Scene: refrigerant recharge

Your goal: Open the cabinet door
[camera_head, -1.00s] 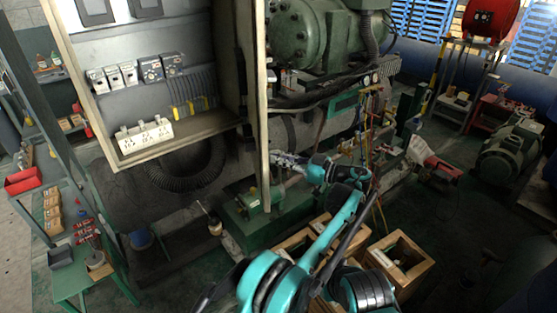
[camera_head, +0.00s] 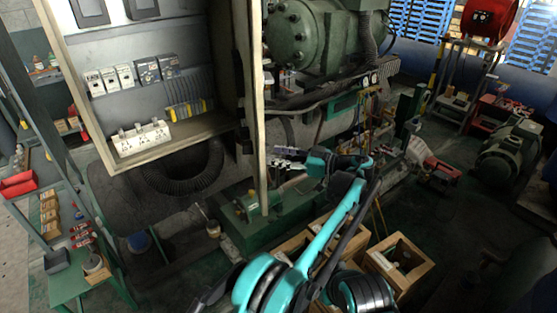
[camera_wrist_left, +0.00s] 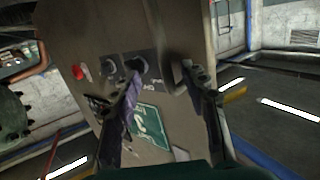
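The cabinet (camera_head: 195,135) stands open at the left of the head view. Its door (camera_head: 254,100) is swung out and seen nearly edge-on. The left wrist view shows the door's outer face (camera_wrist_left: 75,35), with a red button, dark knobs, a green sign (camera_wrist_left: 150,125) and a handle (camera_wrist_left: 181,78) near its right edge. My left gripper (camera_head: 287,158) is just right of the door's lower part. In the wrist view its fingers (camera_wrist_left: 163,78) are spread in front of the door, the right finger close to the handle. I cannot tell whether they touch. My right gripper is out of view.
Wooden crates (camera_head: 400,262) stand on the floor below my left arm. A green compressor (camera_head: 305,35) and pipework lie behind the door. A green shelf table (camera_head: 78,285) is at lower left. The dark floor at right is partly clear.

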